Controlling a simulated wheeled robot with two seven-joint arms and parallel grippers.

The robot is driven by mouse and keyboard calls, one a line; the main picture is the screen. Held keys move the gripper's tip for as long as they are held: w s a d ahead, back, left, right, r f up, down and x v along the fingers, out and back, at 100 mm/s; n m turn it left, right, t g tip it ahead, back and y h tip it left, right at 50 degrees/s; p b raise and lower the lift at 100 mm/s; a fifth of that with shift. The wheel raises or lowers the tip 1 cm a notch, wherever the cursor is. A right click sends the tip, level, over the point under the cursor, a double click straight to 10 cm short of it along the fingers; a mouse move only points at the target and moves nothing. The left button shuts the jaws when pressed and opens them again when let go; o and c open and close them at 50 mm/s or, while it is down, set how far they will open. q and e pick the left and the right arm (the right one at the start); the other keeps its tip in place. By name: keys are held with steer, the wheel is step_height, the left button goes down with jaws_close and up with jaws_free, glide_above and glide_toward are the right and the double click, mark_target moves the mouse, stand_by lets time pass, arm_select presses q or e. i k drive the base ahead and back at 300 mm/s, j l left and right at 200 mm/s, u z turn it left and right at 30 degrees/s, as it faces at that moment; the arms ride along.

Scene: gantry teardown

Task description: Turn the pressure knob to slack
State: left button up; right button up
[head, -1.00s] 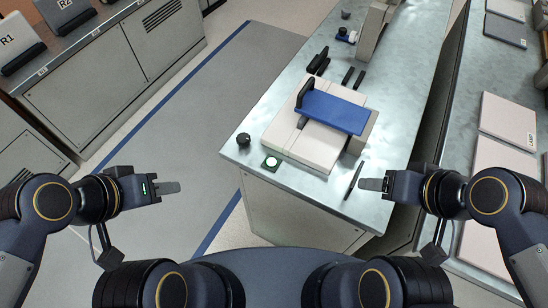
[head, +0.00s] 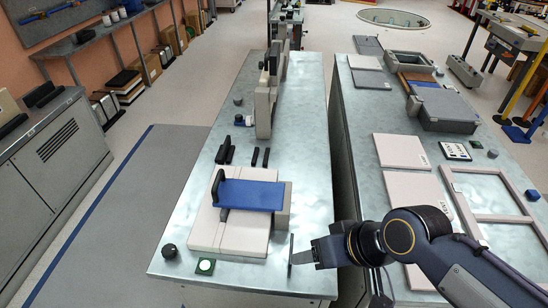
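A round black knob (head: 169,251) stands at the front left corner of the grey metal bench (head: 300,150). I cannot read a label that tells which is the pressure knob. My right gripper (head: 302,257) is at the bench's front right, beside a thin dark tool and well to the right of the black knob. Its fingers overlap from this angle, so their opening is hidden. My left gripper is out of view.
A cream machine block with a blue plate (head: 250,195) stands between the black knob and my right gripper. A green-rimmed button (head: 205,266) is beside that knob. A gantry upright (head: 264,105) stands behind. The right bench holds pale panels (head: 400,150) and a frame (head: 490,205).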

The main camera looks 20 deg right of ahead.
mark_target(169, 251)
steer(key=k+j+z, duration=0.1)
steer(key=j+z, duration=0.2)
steer(key=z, duration=0.2)
steer(key=k+j+z, duration=0.1)
steer(key=j+z, duration=0.2)
steer(key=z, duration=0.15)
steer(key=k+j+z, duration=0.2)
steer(key=z, duration=0.3)
